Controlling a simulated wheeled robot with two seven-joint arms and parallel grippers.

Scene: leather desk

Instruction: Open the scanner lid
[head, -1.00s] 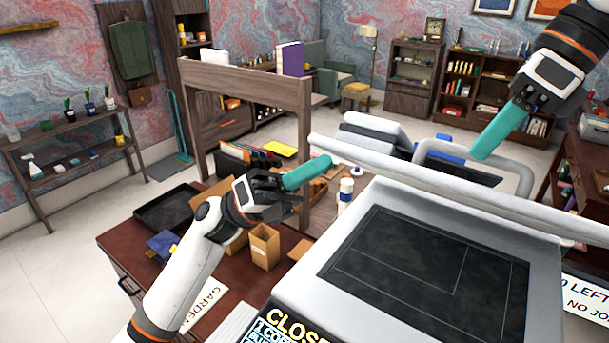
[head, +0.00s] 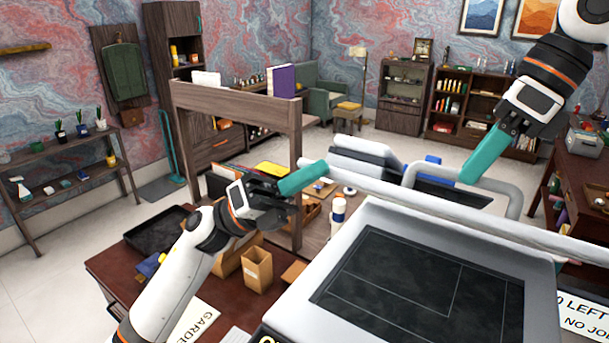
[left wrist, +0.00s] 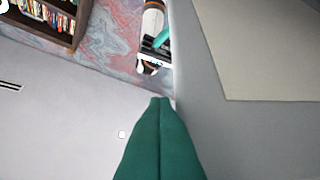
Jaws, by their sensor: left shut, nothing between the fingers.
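The scanner (head: 375,225) is a pale grey box with a dark glass bed (head: 410,285) bare to view. Its lid (head: 480,222) stands raised, seen nearly edge-on as a long white bar behind the glass. A grey loop handle (head: 513,200) sticks out beyond it. My left gripper (head: 325,167) is shut and empty, its teal fingers at the lid's left end. In the left wrist view its fingers (left wrist: 160,100) are together beside the lid's grey frame and pale inner pad (left wrist: 265,50). My right gripper (head: 468,178) points down by the handle; whether its fingers touch it is unclear.
A brown desk (head: 110,265) at left holds a black tray (head: 150,232) and a cardboard box (head: 257,270). A wooden shelf (head: 240,100) rises behind my left arm. A white bottle (head: 338,215) stands beside the scanner. A sign (head: 585,318) is at right.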

